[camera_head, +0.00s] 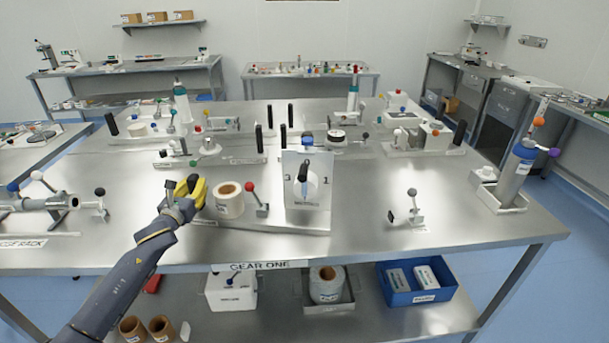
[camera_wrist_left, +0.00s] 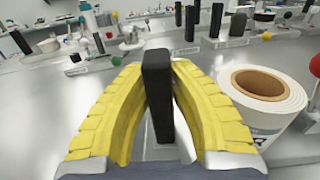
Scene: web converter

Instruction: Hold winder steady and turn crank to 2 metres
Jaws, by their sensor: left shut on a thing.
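The winder carries a white roll with a brown core (camera_head: 229,200) near the front edge of the table, left of centre. The roll (camera_wrist_left: 268,105) fills the right of the left wrist view. A crank with a red ball knob (camera_head: 250,187) stands just right of the roll; the knob (camera_wrist_left: 315,66) is cut off in the wrist view. My left gripper (camera_head: 194,182) has yellow fingers closed around an upright black handle (camera_wrist_left: 158,95) left of the roll. The fingers hide part of the handle in the head view. My right gripper is not in view.
A white panel with a black selector lever (camera_head: 303,172) stands right of the crank. A small fixture with a grey knob (camera_head: 412,193) sits further right, with bare tabletop between. Several other fixtures fill the back of the table. A blue bin (camera_head: 416,298) is on the lower shelf.

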